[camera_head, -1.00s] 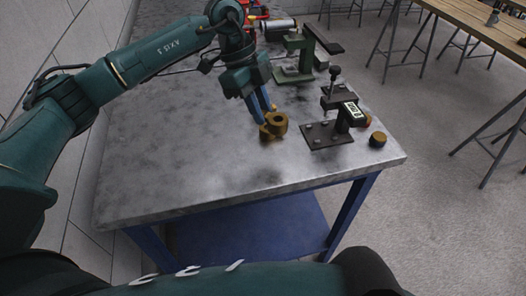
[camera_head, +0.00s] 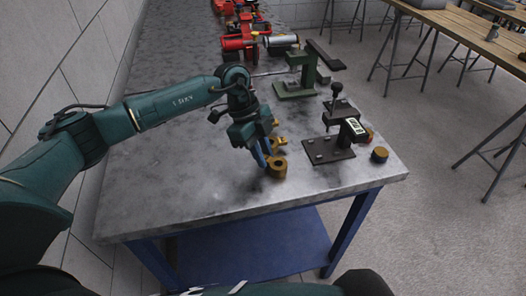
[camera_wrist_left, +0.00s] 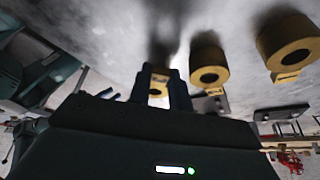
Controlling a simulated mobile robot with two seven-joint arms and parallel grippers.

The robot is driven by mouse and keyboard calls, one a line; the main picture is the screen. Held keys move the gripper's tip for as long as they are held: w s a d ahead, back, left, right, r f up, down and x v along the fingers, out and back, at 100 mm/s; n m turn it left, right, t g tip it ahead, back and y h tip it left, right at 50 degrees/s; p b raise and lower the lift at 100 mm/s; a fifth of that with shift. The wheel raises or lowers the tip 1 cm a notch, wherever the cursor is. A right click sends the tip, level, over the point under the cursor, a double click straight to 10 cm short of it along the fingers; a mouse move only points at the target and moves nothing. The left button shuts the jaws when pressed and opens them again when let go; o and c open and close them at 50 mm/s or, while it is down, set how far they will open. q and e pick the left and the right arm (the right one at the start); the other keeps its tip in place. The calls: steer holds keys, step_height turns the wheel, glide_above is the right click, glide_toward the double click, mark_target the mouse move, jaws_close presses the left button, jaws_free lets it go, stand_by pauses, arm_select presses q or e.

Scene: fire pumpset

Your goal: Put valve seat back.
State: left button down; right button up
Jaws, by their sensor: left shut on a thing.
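My left gripper (camera_head: 265,158) points down over the metal table. Its blue fingers are shut on a brass ring-shaped valve seat (camera_head: 277,168). In the left wrist view, a brass ring (camera_wrist_left: 158,88) shows between the fingers (camera_wrist_left: 160,92), partly hidden by them. Two more brass rings, one (camera_wrist_left: 208,58) near the fingers and one (camera_wrist_left: 289,42) farther right, show there. In the head view, another brass piece (camera_head: 281,141) shows just behind the held seat, partly hidden by the gripper. I cannot tell whether the held seat touches the table. My right gripper is out of view.
A dark gauge fixture (camera_head: 328,152) with a digital readout stands right of the gripper. A brass piece (camera_head: 380,154) lies near the right edge. A green stand (camera_head: 297,82) and red pump parts (camera_head: 238,41) are behind. The table's (camera_head: 215,195) front left is clear.

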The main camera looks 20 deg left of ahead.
arm_select(q)
steer(key=c, duration=1.3)
jaws_free()
steer(key=v, duration=1.2)
steer(key=shift+r+b, duration=0.15)
steer(key=shift+b, duration=0.25)
